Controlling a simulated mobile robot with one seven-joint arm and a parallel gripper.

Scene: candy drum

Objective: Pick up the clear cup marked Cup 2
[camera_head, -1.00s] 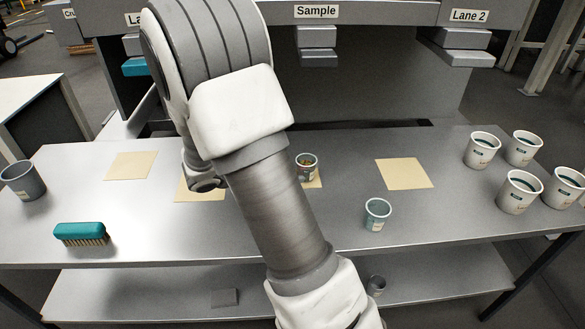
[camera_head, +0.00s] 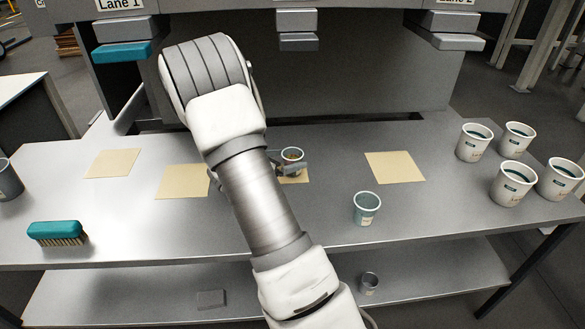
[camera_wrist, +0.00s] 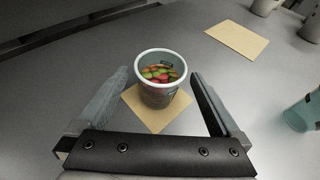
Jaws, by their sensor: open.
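A small clear cup (camera_head: 292,155) with colored candies stands upright on a tan mat (camera_head: 298,178) in the middle of the table. In the wrist view the same cup (camera_wrist: 157,98) sits between the two fingers of my gripper (camera_wrist: 160,78), with a gap on each side. In the head view my gripper (camera_head: 290,169) is at this cup, partly hidden by my arm. Another clear cup (camera_head: 366,207) stands empty-looking on bare table to the right. It also shows at the right edge of the wrist view (camera_wrist: 303,112). I cannot read the number on either cup.
Several white cups (camera_head: 513,184) stand at the table's right end. A teal brush (camera_head: 56,232) and a grey cup (camera_head: 8,181) are at the left. More tan mats (camera_head: 394,167) lie flat. A dispenser frame (camera_head: 300,85) rises behind; a lower shelf (camera_head: 430,275) runs below.

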